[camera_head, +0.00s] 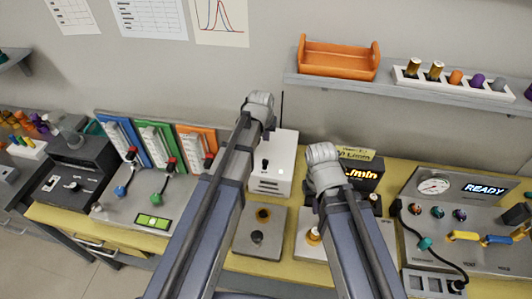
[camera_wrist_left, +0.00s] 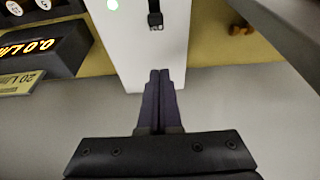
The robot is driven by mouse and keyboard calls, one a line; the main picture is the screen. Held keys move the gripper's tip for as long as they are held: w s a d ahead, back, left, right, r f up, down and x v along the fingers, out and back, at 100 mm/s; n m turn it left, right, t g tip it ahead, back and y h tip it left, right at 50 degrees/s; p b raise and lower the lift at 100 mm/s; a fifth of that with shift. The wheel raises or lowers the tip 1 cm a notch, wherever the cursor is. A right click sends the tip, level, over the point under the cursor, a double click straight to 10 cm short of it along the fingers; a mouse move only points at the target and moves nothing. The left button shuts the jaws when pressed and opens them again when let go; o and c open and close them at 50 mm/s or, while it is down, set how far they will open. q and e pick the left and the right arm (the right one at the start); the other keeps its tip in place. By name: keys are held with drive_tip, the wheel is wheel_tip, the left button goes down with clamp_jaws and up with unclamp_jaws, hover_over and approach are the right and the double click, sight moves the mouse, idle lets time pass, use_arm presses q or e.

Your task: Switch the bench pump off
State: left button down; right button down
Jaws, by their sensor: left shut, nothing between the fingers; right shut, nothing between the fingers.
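The bench pump appears to be the white box (camera_head: 272,150) at the back of the yellow bench, with a black switch lever (camera_head: 265,165) on its face.
A black flow display (camera_head: 375,180) with orange digits stands right of the box. A grey panel with a brown knob (camera_head: 264,215) lies in front. A gauge panel (camera_head: 470,215) reading READY is at right. A shelf (camera_head: 330,80) with an orange tray (camera_head: 338,62) hangs above.

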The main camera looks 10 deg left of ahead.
sight(268, 152)
use_arm(q)
drive_tip(key=shift+w+f, duration=0.1)
use_arm(e)
drive_tip(key=shift+w, duration=0.1)
